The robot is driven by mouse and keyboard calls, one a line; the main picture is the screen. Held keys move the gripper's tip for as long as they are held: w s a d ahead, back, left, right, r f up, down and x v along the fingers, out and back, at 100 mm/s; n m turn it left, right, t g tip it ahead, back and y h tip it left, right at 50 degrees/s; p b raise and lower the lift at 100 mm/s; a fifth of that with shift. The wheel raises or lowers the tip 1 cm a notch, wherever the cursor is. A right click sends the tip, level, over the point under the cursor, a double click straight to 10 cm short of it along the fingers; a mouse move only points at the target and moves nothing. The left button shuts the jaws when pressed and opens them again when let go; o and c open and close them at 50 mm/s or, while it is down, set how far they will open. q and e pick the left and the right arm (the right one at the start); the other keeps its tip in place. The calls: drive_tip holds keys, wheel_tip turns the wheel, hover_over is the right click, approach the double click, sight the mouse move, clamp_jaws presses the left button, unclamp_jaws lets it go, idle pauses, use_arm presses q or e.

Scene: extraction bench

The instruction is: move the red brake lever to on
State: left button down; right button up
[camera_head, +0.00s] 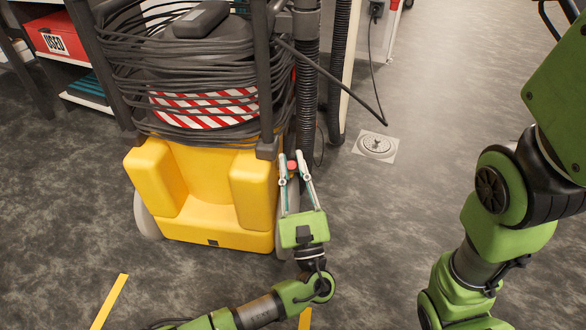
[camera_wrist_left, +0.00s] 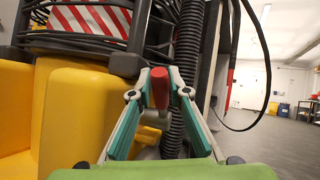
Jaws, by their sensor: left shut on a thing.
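The red brake lever (camera_head: 292,165) is a small red grip at the right side of the yellow machine base (camera_head: 160,205). It also shows in the left wrist view (camera_wrist_left: 160,88), upright between the fingertips. My left gripper (camera_head: 293,160) reaches up from below, its fingers on either side of the red grip and shut on it. The lever's lower end and its pivot are mostly hidden behind the gripper. My right arm shows at the right of the head view, but its gripper is outside the frame.
A black corrugated hose (camera_head: 307,90) stands right behind the lever. Black cable is coiled around the machine's top (camera_head: 200,70). A shelf with a red box (camera_head: 55,38) marked USED is at the upper left. The floor to the right is clear around a drain cover (camera_head: 376,145).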

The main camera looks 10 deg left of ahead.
idle(0.4)
use_arm(q)
drive_tip(key=c, duration=1.9)
unclamp_jaws()
wheel_tip(320, 180, up, 10)
drive_tip(key=shift+f, duration=0.1)
